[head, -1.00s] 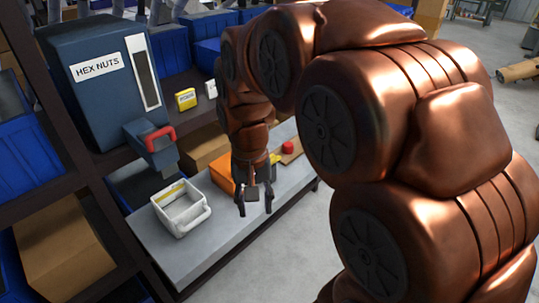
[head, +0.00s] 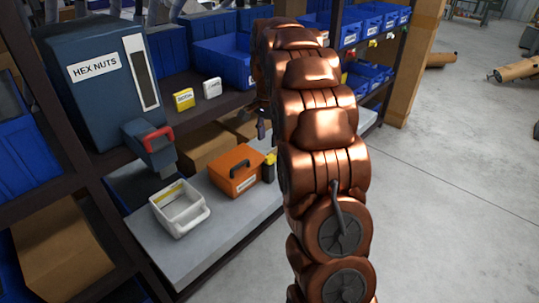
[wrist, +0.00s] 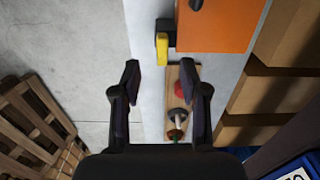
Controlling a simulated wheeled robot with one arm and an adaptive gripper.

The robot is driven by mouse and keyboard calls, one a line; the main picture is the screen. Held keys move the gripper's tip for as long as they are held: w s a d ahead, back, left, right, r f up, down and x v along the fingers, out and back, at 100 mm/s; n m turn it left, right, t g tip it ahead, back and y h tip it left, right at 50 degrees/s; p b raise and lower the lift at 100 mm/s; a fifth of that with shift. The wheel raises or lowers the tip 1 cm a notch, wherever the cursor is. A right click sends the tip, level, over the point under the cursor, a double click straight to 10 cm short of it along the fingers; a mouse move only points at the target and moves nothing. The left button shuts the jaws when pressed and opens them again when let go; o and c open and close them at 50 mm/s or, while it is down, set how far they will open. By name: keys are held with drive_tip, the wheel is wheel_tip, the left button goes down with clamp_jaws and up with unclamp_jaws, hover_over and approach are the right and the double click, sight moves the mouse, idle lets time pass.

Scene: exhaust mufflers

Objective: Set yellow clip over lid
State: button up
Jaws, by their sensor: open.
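A yellow clip with a black part (head: 268,168) stands at the right end of an orange box (head: 236,170) on the grey bench. The box top carries a black handle, and I cannot tell whether it is a separate lid. In the wrist view the yellow clip (wrist: 162,49) and the orange top (wrist: 222,25) lie beyond my fingertips. My gripper (wrist: 160,68) is open, with nothing between its fingers. In the head view my gripper (head: 261,122) is partly hidden by my arm.
A white open bin (head: 180,207) stands on the bench's (head: 187,254) near end. A wooden board (wrist: 170,128) with a red knob (wrist: 184,90) lies below the clip in the wrist view. A blue hex-nut dispenser (head: 100,85) overhangs the left. Cardboard boxes (wrist: 270,105) line one side.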

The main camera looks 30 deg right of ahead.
sight(270, 156)
drive_tip(key=shift+w+d+f, duration=0.25)
drive_tip(key=shift+w+d, duration=0.05)
drive_tip(key=shift+d, duration=0.15)
drive_tip(key=shift+f+p, duration=1)
drive_tip(key=shift+f, duration=2.8)
clamp_jaws()
